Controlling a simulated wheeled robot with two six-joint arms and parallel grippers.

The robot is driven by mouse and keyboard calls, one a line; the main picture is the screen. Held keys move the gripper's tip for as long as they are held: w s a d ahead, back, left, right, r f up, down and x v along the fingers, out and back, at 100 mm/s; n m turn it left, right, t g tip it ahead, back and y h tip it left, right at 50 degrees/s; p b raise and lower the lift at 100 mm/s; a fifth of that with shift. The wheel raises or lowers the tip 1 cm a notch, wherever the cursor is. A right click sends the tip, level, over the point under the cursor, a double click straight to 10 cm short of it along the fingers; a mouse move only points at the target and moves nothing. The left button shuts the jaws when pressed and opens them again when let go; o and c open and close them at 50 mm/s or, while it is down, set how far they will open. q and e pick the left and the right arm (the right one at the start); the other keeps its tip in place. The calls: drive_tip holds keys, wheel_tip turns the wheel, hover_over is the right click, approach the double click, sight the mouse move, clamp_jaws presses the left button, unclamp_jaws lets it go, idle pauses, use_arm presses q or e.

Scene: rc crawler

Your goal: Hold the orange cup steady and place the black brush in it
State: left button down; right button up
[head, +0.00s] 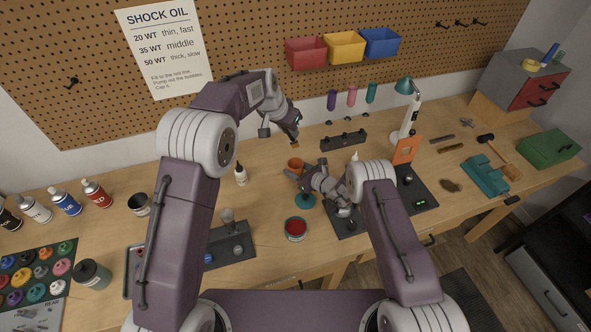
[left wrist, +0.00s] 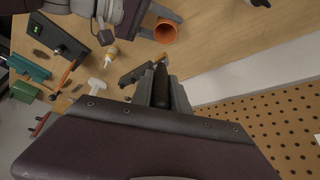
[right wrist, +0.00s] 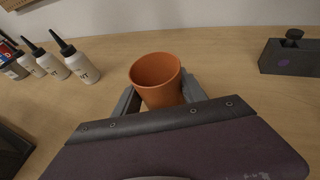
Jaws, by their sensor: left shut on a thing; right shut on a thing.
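The orange cup (head: 295,163) stands upright on the bench. My right gripper (head: 296,174) is shut on it; in the right wrist view one finger lies on each side of the cup (right wrist: 157,82), whose open mouth faces up and looks empty. My left gripper (head: 295,136) is above and behind the cup in the head view. It is shut on the black brush (left wrist: 160,84), a dark shape between its fingers in the left wrist view. A small brownish tip shows below that gripper in the head view. The cup (left wrist: 166,31) is apart from the brush there.
A white dropper bottle (head: 240,175) stands left of the cup, and a dark rack (head: 344,140) lies behind it to the right. A red-topped tin (head: 295,229) is in front. Several bottles (right wrist: 60,58) show in the right wrist view.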

use_arm(q)
wheel_tip(320, 180, down, 11)
drive_tip(key=shift+f, duration=0.15)
idle(1.1)
drive_tip(key=c, duration=1.2)
unclamp_jaws()
drive_tip(key=v, duration=1.2)
use_arm(e)
drive_tip(key=o, duration=1.4)
